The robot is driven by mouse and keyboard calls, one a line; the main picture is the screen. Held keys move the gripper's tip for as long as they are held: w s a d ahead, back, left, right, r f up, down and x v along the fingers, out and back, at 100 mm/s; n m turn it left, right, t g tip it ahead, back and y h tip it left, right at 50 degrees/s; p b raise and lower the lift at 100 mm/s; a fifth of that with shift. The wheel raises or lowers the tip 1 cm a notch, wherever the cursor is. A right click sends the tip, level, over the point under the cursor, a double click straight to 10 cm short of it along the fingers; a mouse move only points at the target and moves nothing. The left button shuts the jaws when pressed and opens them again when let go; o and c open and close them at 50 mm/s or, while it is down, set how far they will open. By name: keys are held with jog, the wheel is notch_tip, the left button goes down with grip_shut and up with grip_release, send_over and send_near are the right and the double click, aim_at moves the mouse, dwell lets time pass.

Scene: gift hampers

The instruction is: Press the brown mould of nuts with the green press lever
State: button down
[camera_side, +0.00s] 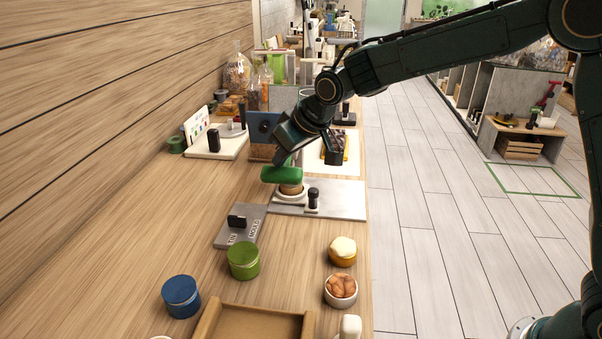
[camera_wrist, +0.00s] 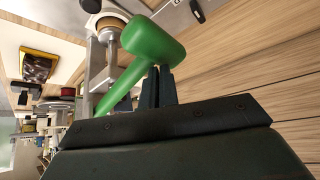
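The green press lever (camera_side: 280,174) is low over the press in the side view. In the wrist view its thick green handle (camera_wrist: 152,40) is at the top centre, and its thinner arm runs down to the left. The brown mould (camera_side: 291,189) shows only partly, on a pale round seat under the lever. My gripper (camera_side: 284,158) is at the lever. In the wrist view the fingers (camera_wrist: 158,72) are close together with their tips against or just beside the handle; I see nothing between them. Whether they touch it is hard to tell.
The press stands on a grey plate (camera_side: 340,200) with a black-knobbed tool (camera_side: 313,197). In front are a grey labelled board (camera_side: 240,232), a green tin (camera_side: 243,261), a blue tin (camera_side: 181,296), a bowl of nuts (camera_side: 341,290) and a tray (camera_side: 255,320). Bare wood lies at left.

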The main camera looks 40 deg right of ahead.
jog(key=shift+s+f, duration=0.3)
jog(key=shift+f, duration=0.35)
jog(key=shift+w+r, duration=0.2)
jog(key=shift+r, duration=2.05)
notch_tip(320, 180, up, 8)
jog(key=shift+r, duration=0.25)
notch_tip(320, 180, up, 4)
dwell(0.4)
jog(key=shift+s+d, duration=0.1)
